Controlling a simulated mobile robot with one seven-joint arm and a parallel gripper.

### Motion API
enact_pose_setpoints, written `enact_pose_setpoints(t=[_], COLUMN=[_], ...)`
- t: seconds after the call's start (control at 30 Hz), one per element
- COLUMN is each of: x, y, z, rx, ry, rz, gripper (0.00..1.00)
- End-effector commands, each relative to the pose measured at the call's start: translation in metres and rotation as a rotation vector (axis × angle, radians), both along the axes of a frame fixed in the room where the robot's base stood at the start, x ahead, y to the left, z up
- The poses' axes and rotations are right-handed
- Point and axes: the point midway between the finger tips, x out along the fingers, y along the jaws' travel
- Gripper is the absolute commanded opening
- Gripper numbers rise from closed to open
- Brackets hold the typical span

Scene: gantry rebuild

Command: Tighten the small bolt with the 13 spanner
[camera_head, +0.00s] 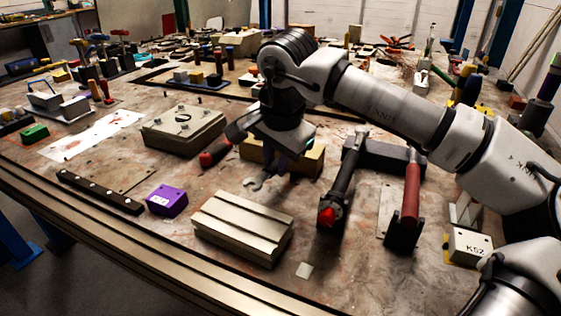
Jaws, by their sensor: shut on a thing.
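My gripper (283,160) points down over the middle of the bench, its fingers partly hidden by its own body and by shadow. It appears shut on a grey spanner (254,184), whose open-ended jaw sticks out to the lower left, just above or on the bench top. Its size mark is not readable. I cannot tell which fastener is the small bolt. Small bolt heads show on a square metal cover plate (172,128) left of the gripper and along a dark bar (98,192) at the front left.
A yellow block (312,162) stands close behind my gripper. A slotted beige block (243,226) is in front, with a purple block (167,199) to its left. A red handle (212,157) lies left.

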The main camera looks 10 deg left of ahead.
Motion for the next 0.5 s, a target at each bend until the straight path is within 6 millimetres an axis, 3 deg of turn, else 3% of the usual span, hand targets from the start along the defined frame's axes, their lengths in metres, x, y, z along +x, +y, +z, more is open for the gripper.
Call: enact_pose_setpoints(t=[0.5], x=[0.0053], y=[0.0087], z=[0.0003], rx=[0.001], ry=[-0.002], rz=[-0.095], gripper=[0.0])
